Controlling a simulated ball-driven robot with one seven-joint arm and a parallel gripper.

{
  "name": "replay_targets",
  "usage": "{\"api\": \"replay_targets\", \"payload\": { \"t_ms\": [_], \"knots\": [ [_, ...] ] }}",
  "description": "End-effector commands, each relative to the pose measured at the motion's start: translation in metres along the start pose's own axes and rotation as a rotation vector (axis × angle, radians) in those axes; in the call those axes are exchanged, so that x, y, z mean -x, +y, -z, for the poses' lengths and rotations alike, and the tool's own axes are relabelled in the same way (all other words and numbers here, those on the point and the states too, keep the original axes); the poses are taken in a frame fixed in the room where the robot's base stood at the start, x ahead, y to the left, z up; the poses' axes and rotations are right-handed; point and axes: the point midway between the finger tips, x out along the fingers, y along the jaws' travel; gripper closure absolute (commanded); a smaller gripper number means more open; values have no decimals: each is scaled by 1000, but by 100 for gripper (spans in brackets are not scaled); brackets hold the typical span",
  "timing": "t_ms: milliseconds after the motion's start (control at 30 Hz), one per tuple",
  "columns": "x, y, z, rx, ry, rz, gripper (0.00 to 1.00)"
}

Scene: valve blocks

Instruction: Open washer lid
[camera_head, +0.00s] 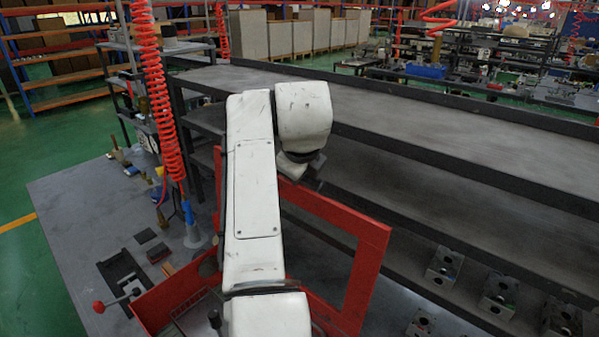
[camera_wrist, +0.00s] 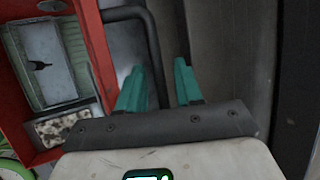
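The red washer (camera_head: 150,308) stands on the workbench in the head view, partly hidden behind my arm. Its red-framed lid (camera_head: 366,268) stands raised and tilted on the right side of the washer. The wrist view shows the red washer rim (camera_wrist: 98,48) at left and a dark bent handle bar (camera_wrist: 153,55). My gripper (camera_wrist: 159,67) has its teal fingers apart, with the bar running between them. I cannot tell whether either finger touches it. In the head view, the fingers are hidden behind my wrist.
A long grey shelf (camera_head: 420,125) runs behind and right of the lid, close to my wrist. Metal valve blocks (camera_head: 445,268) sit on the lower level at right. A red coiled hose (camera_head: 152,85) hangs left of my arm. A red-knobbed lever (camera_head: 99,306) is at lower left.

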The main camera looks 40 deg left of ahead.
Motion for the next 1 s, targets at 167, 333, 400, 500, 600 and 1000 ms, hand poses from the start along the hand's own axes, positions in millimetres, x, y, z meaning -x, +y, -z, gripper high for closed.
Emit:
{"api": "replay_targets", "payload": {
  "t_ms": [167, 333, 400, 500, 600, 1000],
  "knots": [
    [9, 1, 0, 1, -1, 0, 62],
    [38, 2, -1, 0, -5, 2, 62],
    [52, 2, 0, -1, -4, 1, 62],
    [71, 1, 0, 0, -3, 1, 62],
    [87, 1, 0, 0, -3, 1, 62],
    [108, 0, 0, 0, 0, 0, 62]
  ]
}}
